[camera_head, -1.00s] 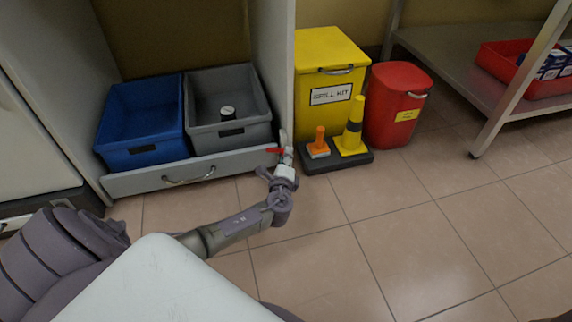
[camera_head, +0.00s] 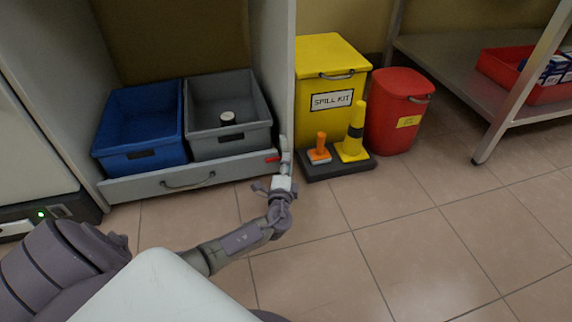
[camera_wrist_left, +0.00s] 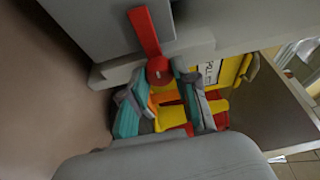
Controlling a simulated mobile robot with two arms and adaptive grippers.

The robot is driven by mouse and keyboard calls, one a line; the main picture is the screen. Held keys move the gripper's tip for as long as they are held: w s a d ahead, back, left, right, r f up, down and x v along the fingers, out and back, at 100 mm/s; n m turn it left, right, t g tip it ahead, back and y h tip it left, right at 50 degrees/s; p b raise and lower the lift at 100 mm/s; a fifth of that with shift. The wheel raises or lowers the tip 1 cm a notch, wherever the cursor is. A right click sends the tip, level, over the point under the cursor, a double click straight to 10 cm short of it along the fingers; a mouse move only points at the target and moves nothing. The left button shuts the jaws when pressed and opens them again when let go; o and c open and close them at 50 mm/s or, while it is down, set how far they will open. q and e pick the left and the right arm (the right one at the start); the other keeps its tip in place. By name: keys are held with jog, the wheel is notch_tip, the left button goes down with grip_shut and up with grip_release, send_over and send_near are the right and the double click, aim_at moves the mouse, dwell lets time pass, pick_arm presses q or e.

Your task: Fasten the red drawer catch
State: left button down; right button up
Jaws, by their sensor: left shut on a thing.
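The red drawer catch (camera_head: 272,159) is at the right end of the grey drawer front (camera_head: 150,186), near the cabinet's side panel. In the left wrist view the catch (camera_wrist_left: 145,30) is a flat red lever, slightly tilted, with a round red end between my fingertips. My left gripper (camera_head: 285,155) reaches the catch from the front, and its fingers show in the left wrist view (camera_wrist_left: 159,84). It is shut on the catch's round end; the exact contact is partly hidden. My right gripper is not in view.
Blue (camera_head: 140,158) and grey (camera_head: 230,145) bins stand behind the drawer front. Right of the panel are a yellow spill kit box (camera_head: 320,65), a red bin (camera_head: 398,115) and a black base (camera_head: 340,169) with yellow and orange pieces. The tiled floor (camera_head: 400,240) in front is clear.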

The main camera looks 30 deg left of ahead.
pick_arm(q)
jog(key=c, duration=0.9)
grip_release()
jog(key=shift+o, duration=0.2)
jog(key=shift+s, duration=0.1)
jog(key=v, duration=1.2)
jog(key=shift+f, duration=0.1)
